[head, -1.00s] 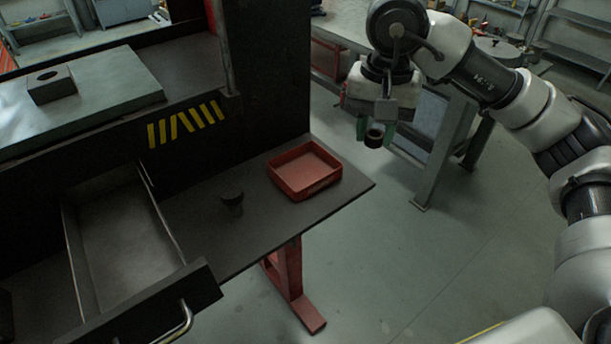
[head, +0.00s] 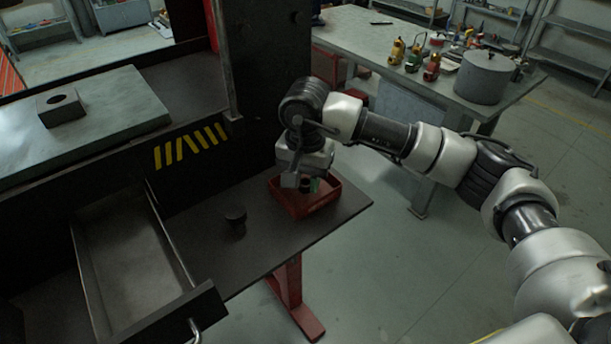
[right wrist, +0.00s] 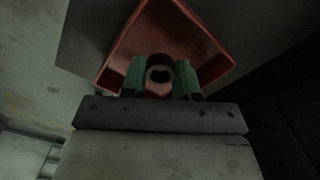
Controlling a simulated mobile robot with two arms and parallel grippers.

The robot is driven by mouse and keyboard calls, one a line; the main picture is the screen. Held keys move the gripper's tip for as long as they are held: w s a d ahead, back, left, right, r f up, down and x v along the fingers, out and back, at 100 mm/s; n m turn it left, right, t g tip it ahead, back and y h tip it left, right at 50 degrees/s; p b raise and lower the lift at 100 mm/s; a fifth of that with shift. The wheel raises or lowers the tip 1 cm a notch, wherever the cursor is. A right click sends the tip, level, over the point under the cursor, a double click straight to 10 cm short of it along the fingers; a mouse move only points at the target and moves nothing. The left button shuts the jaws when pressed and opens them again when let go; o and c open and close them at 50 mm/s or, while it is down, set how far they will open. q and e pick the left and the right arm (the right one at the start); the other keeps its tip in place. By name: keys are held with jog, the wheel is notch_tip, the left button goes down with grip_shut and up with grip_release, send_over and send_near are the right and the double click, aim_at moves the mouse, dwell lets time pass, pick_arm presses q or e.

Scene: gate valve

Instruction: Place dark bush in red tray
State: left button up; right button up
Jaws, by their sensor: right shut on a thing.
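The red tray (head: 322,204) sits on the dark shelf at the front of the machine. My right gripper (head: 308,185) is over the tray, and its green fingers are shut on the dark bush (right wrist: 160,72), a short dark ring with a hole. In the right wrist view the bush is between the fingers, with the red tray (right wrist: 118,62) behind it. I cannot tell whether the bush touches the tray floor. My left gripper is not in view.
Another small dark round part (head: 235,217) stands on the shelf (head: 262,242) left of the tray. An open drawer (head: 130,265) is at the lower left. A workbench (head: 385,50) with valves and a pot (head: 485,77) stands behind.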

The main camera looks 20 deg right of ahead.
aim_at(305, 182)
jog(key=shift+f, duration=0.3)
jog(key=shift+f, duration=0.1)
jog(key=shift+f+b, duration=0.15)
jog(key=shift+b, duration=0.2)
jog(key=o, duration=0.9)
jog(key=shift+o, duration=0.2)
jog(key=shift+r, duration=0.2)
jog(key=shift+r+p, duration=0.25)
jog(key=shift+p, duration=0.05)
notch_tip(305, 182, up, 12)
jog(key=b, duration=0.1)
jog(key=shift+f+b, duration=0.2)
jog(key=shift+b, duration=0.1)
